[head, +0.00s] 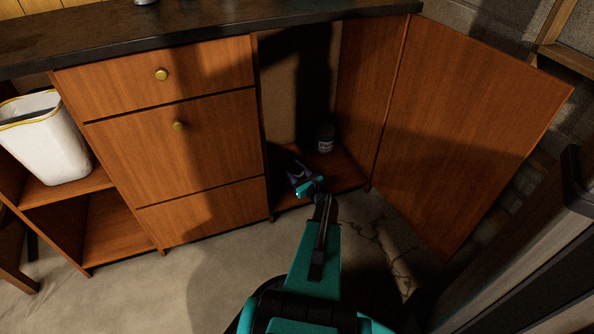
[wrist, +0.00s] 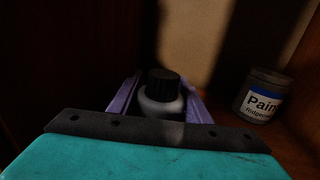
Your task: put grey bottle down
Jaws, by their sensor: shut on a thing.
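The grey bottle (wrist: 161,98) with a black ribbed cap shows in the wrist view, upright between the two purple fingers of my gripper (wrist: 157,100). My gripper is shut on it. In the head view my gripper (head: 298,176) reaches into the open cupboard, low over its floor board. The bottle is too dark and small to make out there. Its lower part is hidden in the wrist view, so I cannot tell whether it touches the board.
A paint jar (wrist: 262,96) stands on the cupboard floor to the right; the head view shows it too (head: 325,138). The cupboard door (head: 475,125) stands open to the right. Drawers (head: 185,135) close off the left side. A white bin (head: 45,140) sits on a shelf farther left.

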